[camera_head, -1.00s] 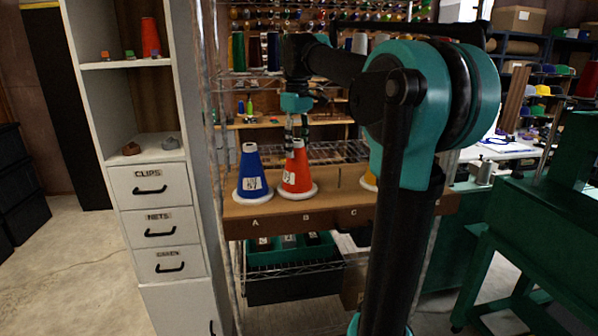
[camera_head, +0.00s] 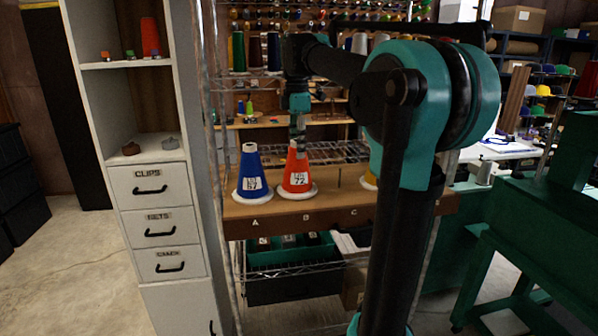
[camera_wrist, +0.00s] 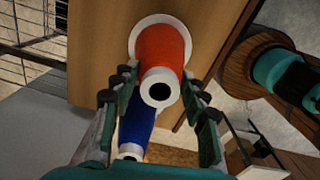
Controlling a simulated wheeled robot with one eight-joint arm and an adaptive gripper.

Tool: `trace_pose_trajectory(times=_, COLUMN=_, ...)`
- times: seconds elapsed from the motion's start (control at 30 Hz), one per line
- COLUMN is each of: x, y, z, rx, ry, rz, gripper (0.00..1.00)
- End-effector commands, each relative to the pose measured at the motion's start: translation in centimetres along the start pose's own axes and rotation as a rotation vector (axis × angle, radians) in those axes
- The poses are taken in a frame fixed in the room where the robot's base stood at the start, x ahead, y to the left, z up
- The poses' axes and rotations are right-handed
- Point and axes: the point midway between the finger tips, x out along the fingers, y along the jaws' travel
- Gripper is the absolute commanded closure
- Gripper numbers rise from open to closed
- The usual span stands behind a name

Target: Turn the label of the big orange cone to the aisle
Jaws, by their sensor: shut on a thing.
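The big orange cone (camera_head: 296,172) stands upright on its white base at place B of the wooden shelf (camera_head: 330,212). Its white label, reading 72, faces the head camera. My gripper (camera_head: 298,148) points down over the cone's top and is shut on it. In the wrist view my gripper (camera_wrist: 160,85) has a finger on each side of the orange cone (camera_wrist: 160,52), near its white tip. The cone's far side is hidden.
A blue cone (camera_head: 252,172) with a label reading 57 stands close by on the left, at place A. A white drawer cabinet (camera_head: 150,215) stands left of the rack.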

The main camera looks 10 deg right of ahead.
Motion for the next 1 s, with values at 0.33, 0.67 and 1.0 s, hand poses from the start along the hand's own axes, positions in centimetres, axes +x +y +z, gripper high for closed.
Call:
trace_pose_trajectory(times=0.33, x=0.1, y=0.0, z=0.0, rx=0.003, ry=0.0, rz=0.0, gripper=0.81)
trace_pose_trajectory(times=0.67, x=0.4, y=-0.01, z=0.0, rx=0.003, ry=0.0, rz=0.0, gripper=0.81)
trace_pose_trajectory(times=1.0, x=0.4, y=-0.01, z=0.0, rx=0.004, ry=0.0, rz=0.0, gripper=0.32)
